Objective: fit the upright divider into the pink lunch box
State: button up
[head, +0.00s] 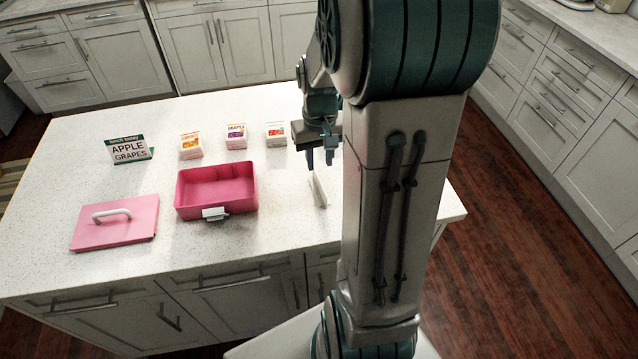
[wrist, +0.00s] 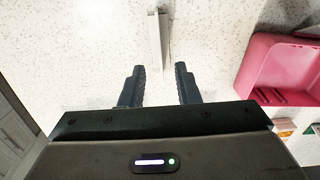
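The pink lunch box (head: 216,190) stands open and looks empty on the island, with a white latch on its front. Its pink wall shows at the right of the wrist view (wrist: 272,62). The white divider (head: 319,189) stands upright on the counter to the right of the box. In the wrist view the divider (wrist: 158,40) is a thin upright strip ahead of the fingertips. My gripper (head: 320,160) is over the counter just behind the divider. Its fingers (wrist: 160,72) are apart with nothing between them. My arm hides part of the counter.
The pink lid (head: 115,221) with a white handle lies left of the box. A sign reading apple and grapes (head: 129,149) stands at the back left.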

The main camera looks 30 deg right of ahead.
aim_at(320, 182)
jog(key=shift+f+p, duration=0.7)
jog(key=shift+f, duration=3.5)
grip_shut()
